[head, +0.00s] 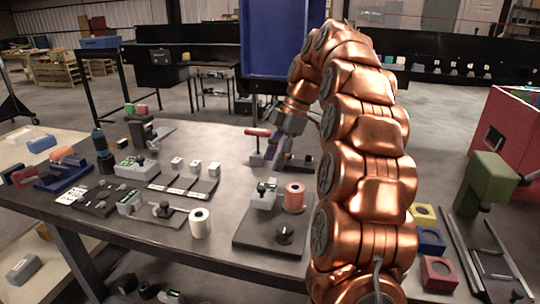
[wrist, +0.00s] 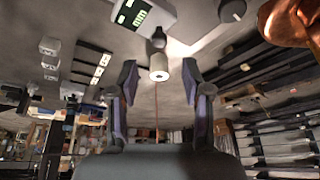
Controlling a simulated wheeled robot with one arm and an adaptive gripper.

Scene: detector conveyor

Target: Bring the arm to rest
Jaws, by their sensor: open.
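My copper arm reaches over the dark workbench (head: 225,155) from the right side of the head view. My gripper (head: 268,158) is above the far middle of the bench, partly hidden by the arm. In the wrist view its two purple-grey fingers (wrist: 160,88) stand wide apart. A pale cylinder with a dark hole (wrist: 159,67) shows beyond and between the fingertips. I see no contact with it, and the gap is hard to judge. No object is held.
A salmon roll (head: 294,194) and a meter (head: 263,194) stand on a dark plate near the arm. A white roll (head: 200,222) is farther left. A green machine (head: 487,180) and a red box (head: 508,125) are at the right.

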